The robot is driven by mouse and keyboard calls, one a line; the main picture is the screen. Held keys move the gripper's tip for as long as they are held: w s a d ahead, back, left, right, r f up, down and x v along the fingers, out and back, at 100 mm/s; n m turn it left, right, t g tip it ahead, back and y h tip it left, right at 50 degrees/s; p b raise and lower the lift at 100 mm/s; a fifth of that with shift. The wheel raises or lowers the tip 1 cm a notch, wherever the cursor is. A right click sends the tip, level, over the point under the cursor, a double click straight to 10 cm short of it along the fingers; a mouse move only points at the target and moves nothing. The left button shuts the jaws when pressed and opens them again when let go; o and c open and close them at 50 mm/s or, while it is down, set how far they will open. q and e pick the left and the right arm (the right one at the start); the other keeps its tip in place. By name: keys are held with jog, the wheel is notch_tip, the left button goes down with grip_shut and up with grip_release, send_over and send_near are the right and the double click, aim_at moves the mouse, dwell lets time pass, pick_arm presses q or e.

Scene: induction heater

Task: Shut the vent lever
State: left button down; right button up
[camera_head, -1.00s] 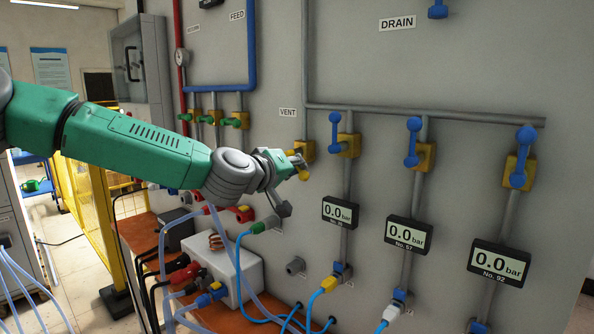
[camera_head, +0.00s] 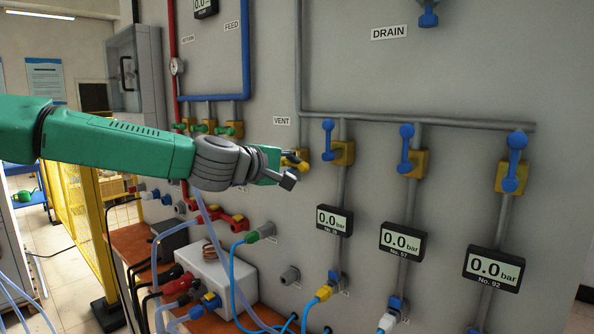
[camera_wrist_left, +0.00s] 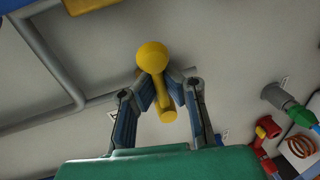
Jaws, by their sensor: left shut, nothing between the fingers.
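The yellow vent lever (camera_head: 301,167) sits on the wall below the VENT label (camera_head: 282,121), at the left end of the row of valves. In the left wrist view the lever (camera_wrist_left: 152,56) shows a round knob and a short bar reaching down past the fingertips. My left gripper (camera_head: 292,168) is right at the lever, partly covering it in the head view. In the left wrist view its fingers (camera_wrist_left: 161,88) come together beside the lever's bar. The gripper is shut and holds nothing; whether it touches the lever I cannot tell. My right gripper is not in view.
Several blue-handled valves (camera_head: 328,140) stand to the right, above pressure displays (camera_head: 334,219) reading 0.0. Green-handled valves (camera_head: 205,128) are behind my arm. Below are a white box (camera_head: 217,275), hoses and cables. The wall directly below the lever has free room.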

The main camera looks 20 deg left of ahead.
pick_arm(q)
jog(key=shift+a, duration=0.1)
jog(key=c, duration=2.3)
grip_release()
jog(key=o, duration=0.7)
jog(key=shift+c, duration=0.2)
jog(key=shift+a, duration=0.2)
jog(key=shift+a, duration=0.1)
jog(key=v, duration=1.2)
